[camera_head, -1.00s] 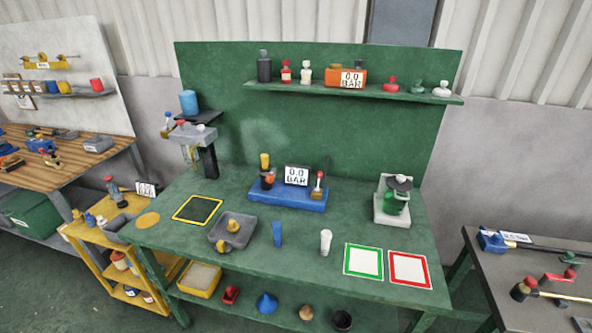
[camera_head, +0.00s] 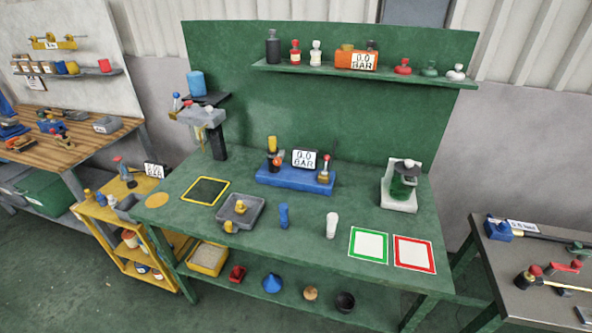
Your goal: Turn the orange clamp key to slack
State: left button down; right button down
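A blue fixture (camera_head: 296,177) stands on the green bench, with a display (camera_head: 305,159) reading 0.0 BAR. At its left end is a small orange part (camera_head: 276,161) below a yellow cylinder (camera_head: 272,144). This orange part may be the clamp key, but it is too small to tell its shape or turned position. A red-topped post (camera_head: 325,168) stands at the fixture's right end. Another orange device (camera_head: 356,59) with a 0.0 BAR display sits on the upper shelf. Neither of my grippers is in view.
A grey tray (camera_head: 256,215), a blue cylinder (camera_head: 284,215) and a white cylinder (camera_head: 331,224) are at the bench front. A green-framed mat (camera_head: 352,244) and red-framed mat (camera_head: 431,254) lie front right. A green-and-grey device (camera_head: 386,193) stands back right. A dark table (camera_head: 505,272) is at the right.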

aim_at(276, 161)
jog(key=i+j, duration=0.1)
jog(key=j, duration=0.3)
jog(key=i+j, duration=0.1)
jog(key=j, duration=0.3)
jog(key=i+j, duration=0.15)
jog(key=j, duration=0.25)
jog(key=i+j, duration=0.1)
jog(key=j, duration=0.3)
